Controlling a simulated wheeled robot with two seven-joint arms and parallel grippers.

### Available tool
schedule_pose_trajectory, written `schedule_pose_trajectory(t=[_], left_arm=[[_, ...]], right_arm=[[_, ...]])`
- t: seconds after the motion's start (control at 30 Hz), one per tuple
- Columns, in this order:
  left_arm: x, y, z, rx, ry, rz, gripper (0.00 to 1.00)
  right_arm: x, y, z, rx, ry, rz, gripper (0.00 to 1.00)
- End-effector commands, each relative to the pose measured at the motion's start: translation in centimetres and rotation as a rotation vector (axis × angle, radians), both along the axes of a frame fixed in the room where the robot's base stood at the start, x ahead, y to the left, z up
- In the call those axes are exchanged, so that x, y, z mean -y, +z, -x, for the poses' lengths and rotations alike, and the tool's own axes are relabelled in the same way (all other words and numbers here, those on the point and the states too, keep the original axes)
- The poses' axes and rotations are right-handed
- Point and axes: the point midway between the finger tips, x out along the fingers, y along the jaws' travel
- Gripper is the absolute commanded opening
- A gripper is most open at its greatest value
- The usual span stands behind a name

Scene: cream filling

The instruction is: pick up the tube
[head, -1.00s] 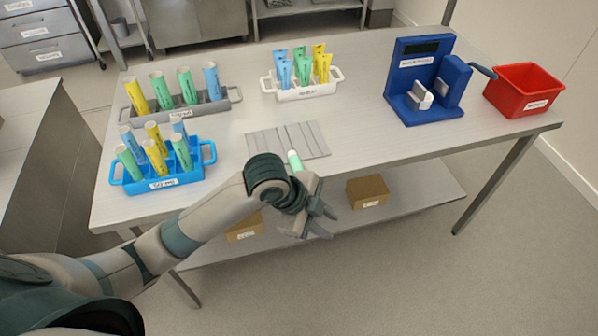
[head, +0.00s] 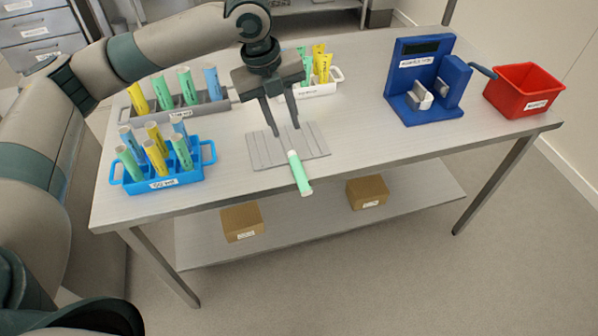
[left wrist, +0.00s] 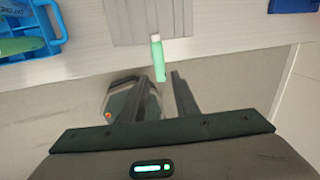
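A green tube (head: 300,175) with a white cap lies at the front edge of the table. Its capped end reaches the ribbed grey mat (head: 262,149), and its other end sticks out past the table edge. My left gripper (head: 286,131) points down above the mat, its two fingers apart and empty. In the left wrist view the tube (left wrist: 158,60) shows just beyond and between the fingertips (left wrist: 160,76), with a gap visible around it. My right gripper is not in view.
A blue rack (head: 190,178) and a grey rack (head: 222,105) of tubes stand left. A white rack (head: 318,91), partly hidden by my gripper, is behind. A blue machine (head: 420,108) and red bin (head: 512,100) stand right. The front right tabletop is clear.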

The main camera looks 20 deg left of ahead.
Motion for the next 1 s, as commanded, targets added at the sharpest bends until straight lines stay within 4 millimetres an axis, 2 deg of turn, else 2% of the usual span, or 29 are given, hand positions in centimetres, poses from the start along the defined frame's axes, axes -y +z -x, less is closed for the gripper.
schedule_pose_trajectory(t=[0.03, 0.2, 0.57, 0.77, 1.0], left_arm=[[-0.5, 0.6, -0.2, 0.002, -0.005, -0.005, 0.28], [-1.0, 1.3, -0.2, -0.001, -0.018, -0.011, 0.28], [-1.0, 1.2, -0.2, -0.001, -0.018, -0.010, 0.28], [-0.7, -0.3, -0.4, -0.004, -0.018, -0.010, 0.28], [-0.1, -4.2, -0.8, -0.005, -0.018, -0.011, 0.28]], right_arm=[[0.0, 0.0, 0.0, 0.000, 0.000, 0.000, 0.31], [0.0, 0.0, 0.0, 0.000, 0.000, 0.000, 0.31], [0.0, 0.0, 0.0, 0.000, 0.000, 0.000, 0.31], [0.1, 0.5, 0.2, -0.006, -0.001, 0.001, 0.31], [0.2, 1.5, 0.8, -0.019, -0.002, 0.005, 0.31]])
